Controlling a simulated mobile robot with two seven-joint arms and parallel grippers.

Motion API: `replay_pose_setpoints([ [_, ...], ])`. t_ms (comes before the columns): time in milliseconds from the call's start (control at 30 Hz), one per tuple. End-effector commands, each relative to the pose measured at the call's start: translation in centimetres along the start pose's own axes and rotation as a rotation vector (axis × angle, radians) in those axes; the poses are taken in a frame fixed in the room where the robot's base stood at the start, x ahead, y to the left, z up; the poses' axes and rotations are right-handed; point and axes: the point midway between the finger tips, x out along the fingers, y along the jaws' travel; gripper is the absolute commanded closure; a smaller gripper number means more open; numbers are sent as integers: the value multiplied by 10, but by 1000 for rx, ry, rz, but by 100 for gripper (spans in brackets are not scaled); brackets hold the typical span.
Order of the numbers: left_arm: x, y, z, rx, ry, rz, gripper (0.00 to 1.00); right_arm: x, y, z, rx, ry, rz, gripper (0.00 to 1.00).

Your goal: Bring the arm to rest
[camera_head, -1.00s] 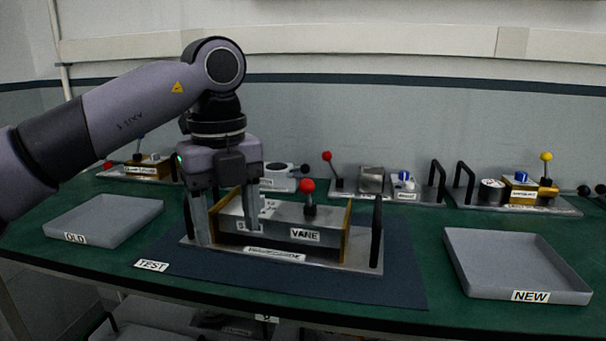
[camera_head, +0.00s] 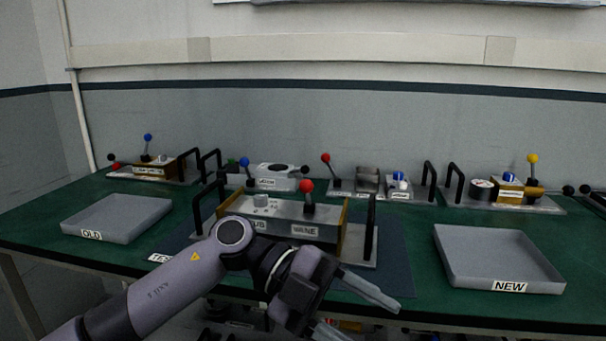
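My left arm comes in from the lower left, and its gripper (camera_head: 362,310) hangs low in front of the table's front edge. Its two fingers point right and are spread apart with nothing between them. The vane unit (camera_head: 325,232), a metal block with a red-knobbed lever and black handles on a base plate, stands on the dark test mat (camera_head: 392,262) behind the arm. The arm hides part of the unit's front and much of the mat. My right gripper is not in view.
An empty grey OLD tray (camera_head: 160,207) stands left and an empty NEW tray (camera_head: 455,281) right on the green table. Several other lever units line the back, including a yellow-knobbed one (camera_head: 510,190) and a blue-knobbed one (camera_head: 157,166). A grey wall is behind.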

Motion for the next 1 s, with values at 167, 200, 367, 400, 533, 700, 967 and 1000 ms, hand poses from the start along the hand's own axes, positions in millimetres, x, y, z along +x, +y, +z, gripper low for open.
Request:
replay_pose_setpoints([
  [167, 5, -16, -9, -24, 104, -385, 39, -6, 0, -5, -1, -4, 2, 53],
  [200, 2, -18, -8, -36, 111, -472, 39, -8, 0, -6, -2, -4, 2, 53],
  [367, -20, -20, 2, -117, 92, -805, 39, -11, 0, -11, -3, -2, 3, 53],
  [400, -28, -17, 6, -144, 76, -884, 39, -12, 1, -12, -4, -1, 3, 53],
  [533, -54, 2, 25, -256, -10, -1123, 39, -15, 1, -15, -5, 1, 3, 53],
  [700, -88, 52, 53, -449, -184, -1381, 39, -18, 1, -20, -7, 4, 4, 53],
  [967, -118, 180, 79, -835, -540, -1611, 39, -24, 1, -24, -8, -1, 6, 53],
  [1000, -120, 203, 79, -902, -601, -1626, 39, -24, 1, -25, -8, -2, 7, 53],
])
